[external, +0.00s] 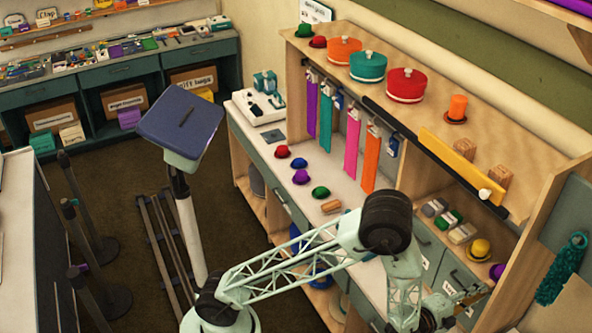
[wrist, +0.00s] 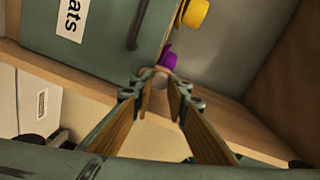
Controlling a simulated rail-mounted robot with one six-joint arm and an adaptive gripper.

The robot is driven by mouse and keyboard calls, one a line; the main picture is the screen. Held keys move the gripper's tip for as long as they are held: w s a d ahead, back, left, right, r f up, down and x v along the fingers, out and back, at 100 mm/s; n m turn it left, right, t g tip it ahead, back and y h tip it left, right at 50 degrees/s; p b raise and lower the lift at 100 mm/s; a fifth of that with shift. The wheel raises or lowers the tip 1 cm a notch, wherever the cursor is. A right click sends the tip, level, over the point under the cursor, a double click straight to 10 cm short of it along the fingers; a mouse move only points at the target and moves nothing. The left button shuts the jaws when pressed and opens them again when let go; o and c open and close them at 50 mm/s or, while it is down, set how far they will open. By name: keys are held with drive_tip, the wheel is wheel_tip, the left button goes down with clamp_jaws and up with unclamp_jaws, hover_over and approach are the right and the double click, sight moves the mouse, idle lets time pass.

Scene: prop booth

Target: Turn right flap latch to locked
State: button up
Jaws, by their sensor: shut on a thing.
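My gripper (wrist: 160,88) is in the wrist view with its two wood-faced fingers closed together at the tips. A small pale wooden piece (wrist: 158,71) shows between the fingertips, and it looks like the right flap latch. Most of it is hidden by the fingers, so I cannot tell which way it is turned. Beside it is a green flap front (wrist: 98,28) with a white label ending in "ats" and a dark handle. In the external view my gripper (external: 438,308) is low at the right end of the counter, close to the labelled green fronts (external: 428,250).
A yellow hat (wrist: 194,12) and a purple hat (wrist: 169,61) lie just beyond the fingertips. A wooden side wall (wrist: 290,70) stands to the right. Small coloured hats (external: 301,177) are on the counter. The floor (external: 125,190) left of the counter has free room.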

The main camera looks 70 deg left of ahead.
drive_tip(key=shift+m, duration=0.6)
drive_tip(key=shift+r, duration=0.1)
drive_tip(key=o, duration=0.6)
drive_tip(key=shift+s, duration=0.15)
drive_tip(key=s+d, duration=0.2)
drive_tip(key=s, duration=0.9)
drive_tip(key=shift+s+r, duration=0.25)
drive_tip(key=shift+r, duration=0.05)
drive_tip(key=shift+w+a, duration=0.1)
drive_tip(key=shift+a, duration=0.05)
